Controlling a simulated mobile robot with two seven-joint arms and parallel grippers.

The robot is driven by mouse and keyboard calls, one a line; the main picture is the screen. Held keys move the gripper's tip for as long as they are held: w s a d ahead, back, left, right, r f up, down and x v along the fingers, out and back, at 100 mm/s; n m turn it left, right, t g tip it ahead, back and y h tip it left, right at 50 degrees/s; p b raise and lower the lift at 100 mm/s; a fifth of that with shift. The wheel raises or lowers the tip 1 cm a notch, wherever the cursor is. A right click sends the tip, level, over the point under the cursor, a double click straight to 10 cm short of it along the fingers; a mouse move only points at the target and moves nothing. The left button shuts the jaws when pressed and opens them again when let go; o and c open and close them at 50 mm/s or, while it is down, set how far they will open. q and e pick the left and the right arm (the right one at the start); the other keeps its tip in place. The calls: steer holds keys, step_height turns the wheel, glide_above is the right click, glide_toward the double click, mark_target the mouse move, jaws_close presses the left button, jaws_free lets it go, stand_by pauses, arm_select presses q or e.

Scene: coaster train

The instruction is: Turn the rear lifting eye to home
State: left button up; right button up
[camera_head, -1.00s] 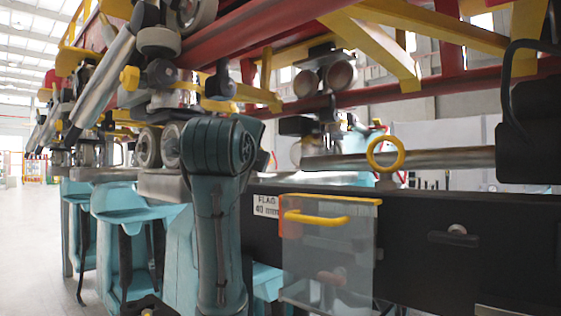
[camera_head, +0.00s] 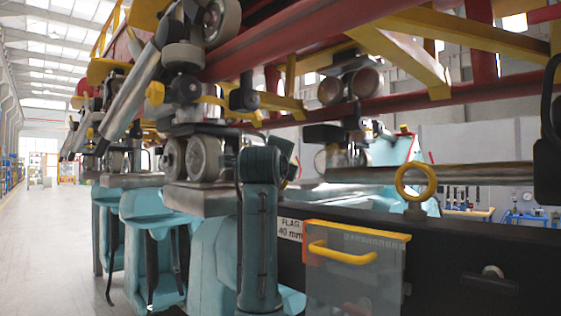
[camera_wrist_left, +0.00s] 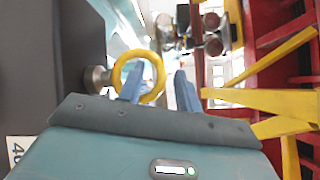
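The lifting eye is a yellow ring (camera_head: 416,180) on a short metal base on top of the dark beam, at the right of the head view. It also shows in the left wrist view (camera_wrist_left: 159,77), beside a round metal collar. My left gripper (camera_wrist_left: 158,68) has its two blue fingers apart. One finger overlaps the ring in the picture; I cannot tell if it is inside the ring or in front of it. The other finger is clear of the ring. In the head view my left arm (camera_head: 259,235) shows, but its fingers are hidden. My right gripper is out of view.
A clear guard panel with a yellow handle (camera_head: 342,252) hangs on the beam (camera_head: 456,243) below the eye. A metal bar (camera_head: 480,177) runs behind the eye. Red and yellow framework (camera_head: 300,42) with wheels hangs overhead. Open floor (camera_head: 40,240) lies at the left.

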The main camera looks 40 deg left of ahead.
arm_select(q)
steer(key=shift+w+a, duration=0.15)
steer(key=shift+w, duration=0.1)
steer(key=shift+c, duration=0.4)
jaws_close()
steer(key=shift+h, duration=0.3)
